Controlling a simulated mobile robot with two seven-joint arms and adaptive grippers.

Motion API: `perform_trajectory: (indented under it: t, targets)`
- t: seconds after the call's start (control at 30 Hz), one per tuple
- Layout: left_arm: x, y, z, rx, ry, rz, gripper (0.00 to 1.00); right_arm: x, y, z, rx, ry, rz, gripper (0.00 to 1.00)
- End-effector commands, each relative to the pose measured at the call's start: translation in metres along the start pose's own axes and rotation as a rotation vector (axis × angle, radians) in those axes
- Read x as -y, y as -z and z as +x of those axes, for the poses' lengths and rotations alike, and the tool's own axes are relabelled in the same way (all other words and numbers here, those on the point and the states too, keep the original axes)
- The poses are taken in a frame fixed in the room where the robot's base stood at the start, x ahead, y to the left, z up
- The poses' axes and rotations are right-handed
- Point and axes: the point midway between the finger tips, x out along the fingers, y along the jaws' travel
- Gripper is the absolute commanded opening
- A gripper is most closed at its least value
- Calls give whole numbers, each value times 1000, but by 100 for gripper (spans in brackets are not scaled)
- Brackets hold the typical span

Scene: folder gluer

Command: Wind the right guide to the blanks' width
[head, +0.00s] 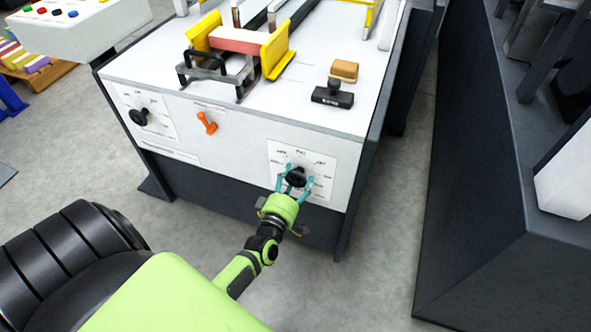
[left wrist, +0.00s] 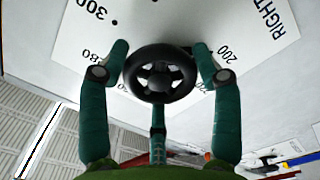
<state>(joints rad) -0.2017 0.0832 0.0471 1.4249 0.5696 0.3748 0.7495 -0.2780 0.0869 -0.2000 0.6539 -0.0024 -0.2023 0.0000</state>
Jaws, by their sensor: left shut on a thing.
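The black knob (head: 297,176) of the right dial sits on the front panel, on a white scale plate (head: 320,162). In the left wrist view the knob is a round, spoked black wheel (left wrist: 160,92), beside the numbers 300, 280 and 200 and the word RIGHT. My left gripper (head: 296,180) is shut on the knob, its teal fingers (left wrist: 160,60) on either side. The yellow right guide (head: 279,52) stands on the machine top beside the pinkish stack of blanks (head: 238,34). I cannot tell whether they touch. The knob's pointer is not readable. My right gripper is not in view.
The left dial's black knob (head: 138,117) and an orange lever (head: 207,122) are on the same panel. A black stamp (head: 333,95) and a tan block (head: 344,71) lie on top. A dark machine wall (head: 470,200) stands at the right, with grey floor between.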

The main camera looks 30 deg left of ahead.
Motion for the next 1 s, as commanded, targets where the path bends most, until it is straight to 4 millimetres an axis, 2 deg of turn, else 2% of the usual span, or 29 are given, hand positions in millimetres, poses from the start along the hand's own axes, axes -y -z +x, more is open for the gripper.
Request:
perform_trajectory:
  t: [0.03, 0.1, 0.13, 0.17, 0.2, 0.47, 0.63, 0.77, 1.0]
  targets:
    - [-6, 10, 4, -21, -17, -2, 32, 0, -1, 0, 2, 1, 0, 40]
    - [-6, 10, 4, -21, -17, -2, 32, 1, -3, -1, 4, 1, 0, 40]
    - [-6, 10, 4, -21, -17, -3, 72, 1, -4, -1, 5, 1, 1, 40]
    - [-6, 10, 4, -22, -17, -2, 84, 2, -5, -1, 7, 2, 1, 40]
    - [-6, 10, 4, -21, -16, -2, 89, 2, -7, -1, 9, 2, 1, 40]
    - [-2, 5, 2, -12, -8, -1, 89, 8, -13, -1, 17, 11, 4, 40]
    - [-1, 4, -5, -10, -5, 0, 89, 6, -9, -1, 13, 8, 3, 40]
    - [0, 3, -26, -9, -3, 0, 89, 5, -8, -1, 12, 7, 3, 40]
    - [0, 4, -78, -10, -3, 0, 89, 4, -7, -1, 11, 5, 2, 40]
